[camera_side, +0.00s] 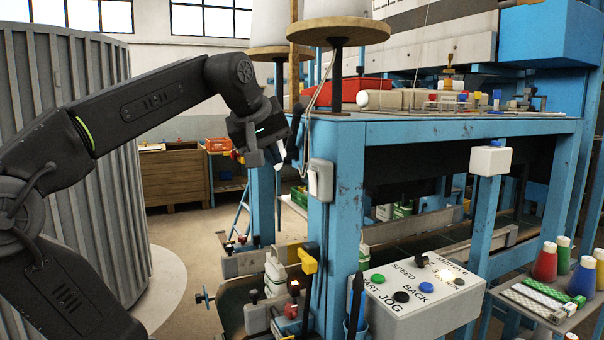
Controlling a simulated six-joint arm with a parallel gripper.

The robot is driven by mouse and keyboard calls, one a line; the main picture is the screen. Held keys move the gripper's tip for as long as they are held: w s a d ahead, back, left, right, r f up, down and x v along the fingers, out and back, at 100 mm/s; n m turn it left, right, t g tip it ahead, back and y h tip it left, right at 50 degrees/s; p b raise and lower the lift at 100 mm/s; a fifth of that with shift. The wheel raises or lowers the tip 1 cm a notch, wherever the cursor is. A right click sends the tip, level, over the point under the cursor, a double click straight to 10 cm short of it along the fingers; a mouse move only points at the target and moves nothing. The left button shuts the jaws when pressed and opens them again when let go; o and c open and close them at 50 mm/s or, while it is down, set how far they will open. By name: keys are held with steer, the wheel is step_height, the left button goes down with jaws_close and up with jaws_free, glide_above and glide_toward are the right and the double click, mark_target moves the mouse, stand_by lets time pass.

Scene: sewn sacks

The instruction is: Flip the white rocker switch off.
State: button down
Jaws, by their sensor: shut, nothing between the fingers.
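The white rocker switch (312,184) sits on the left face of a small grey box fixed to the blue post of the machine table. It is small here, and I cannot tell which way its rocker is tipped. My gripper (289,153) is shut and empty. It shows above and to the left of the switch, in front of the post's upper end, and appears apart from the switch.
A control box (420,298) with coloured buttons and a lamp stands low in front of the post. A ribbed grey drum (110,190) fills the left. Bottles (545,262) stand at right.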

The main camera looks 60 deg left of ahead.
steer(key=shift+s+a+r+n+y, duration=0.2)
steer(key=shift+a+r+n+y, duration=0.1)
steer(key=shift+a+r+n, duration=0.5)
steer(key=shift+d, duration=0.1)
glide_toward(309, 186)
steer(key=shift+x, duration=2.55)
